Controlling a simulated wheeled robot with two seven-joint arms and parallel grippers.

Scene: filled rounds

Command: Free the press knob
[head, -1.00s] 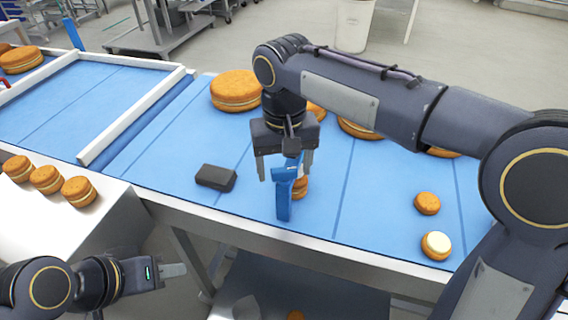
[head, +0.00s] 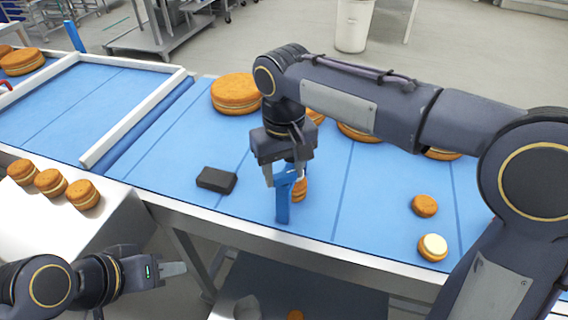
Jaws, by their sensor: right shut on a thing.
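My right gripper (head: 285,178) is shut on the top of a blue upright piece (head: 283,208), with its fingers pointing down over the blue belt. The piece has a narrow stem and a wider head, partly hidden by the fingers. I cannot tell whether its foot touches the belt. No part is clearly recognisable as a press knob. A small filled round (head: 300,190) stands just behind the blue piece, partly hidden. My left gripper (head: 175,276) is at the lower left, in front of the belt and away from the blue piece; its finger gap cannot be made out.
A dark block (head: 216,180) lies on the belt (head: 370,205) left of the blue piece. Two small rounds, one orange (head: 425,205) and one white-topped (head: 433,248), lie to the right. A big round (head: 236,93) sits behind. Several rounds stand on a white surface (head: 70,235) at left.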

